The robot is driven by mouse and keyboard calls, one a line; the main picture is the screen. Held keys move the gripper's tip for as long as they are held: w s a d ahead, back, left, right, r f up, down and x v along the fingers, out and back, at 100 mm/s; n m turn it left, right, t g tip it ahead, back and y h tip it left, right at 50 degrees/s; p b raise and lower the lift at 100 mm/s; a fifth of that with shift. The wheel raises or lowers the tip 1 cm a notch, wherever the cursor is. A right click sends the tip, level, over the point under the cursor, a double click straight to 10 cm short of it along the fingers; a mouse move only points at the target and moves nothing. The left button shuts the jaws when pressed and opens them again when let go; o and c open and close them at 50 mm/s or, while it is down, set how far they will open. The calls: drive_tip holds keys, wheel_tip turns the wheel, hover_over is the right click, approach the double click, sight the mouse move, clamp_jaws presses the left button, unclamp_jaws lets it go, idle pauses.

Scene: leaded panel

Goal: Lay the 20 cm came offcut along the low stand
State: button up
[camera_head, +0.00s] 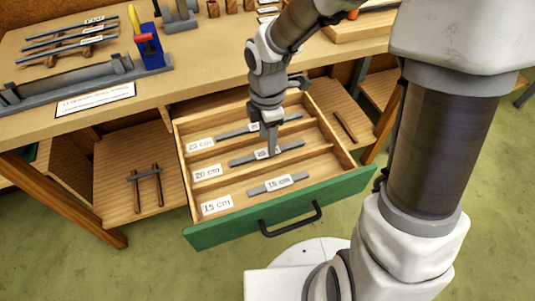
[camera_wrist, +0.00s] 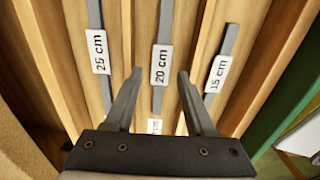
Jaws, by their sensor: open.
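The 20 cm came offcut (camera_head: 291,146) is a thin grey strip lying in the middle compartment of the open drawer. In the wrist view its label, "20 cm" (camera_wrist: 160,65), faces up. My gripper (camera_head: 270,152) is over this strip, fingers pointing down. In the wrist view my gripper (camera_wrist: 160,72) is open, with one finger on each side of the strip and nothing held. Whether the fingers touch the drawer floor is unclear.
The 25 cm (camera_wrist: 106,93) and 15 cm (camera_wrist: 222,52) strips lie in neighbouring compartments, behind low dividers. The green drawer front (camera_head: 238,229) has a black handle. The bench top (camera_head: 180,80) overhangs behind, carrying a grey long fixture, blue block and several labelled strips on wooden supports.

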wheel_tip(320, 180, down, 3)
drive_tip(key=shift+s+f+b, duration=0.1)
drive_tip(key=shift+f+b, duration=0.1)
drive_tip(key=shift+b, duration=0.4)
drive_tip(key=shift+r, duration=0.1)
clamp_jaws()
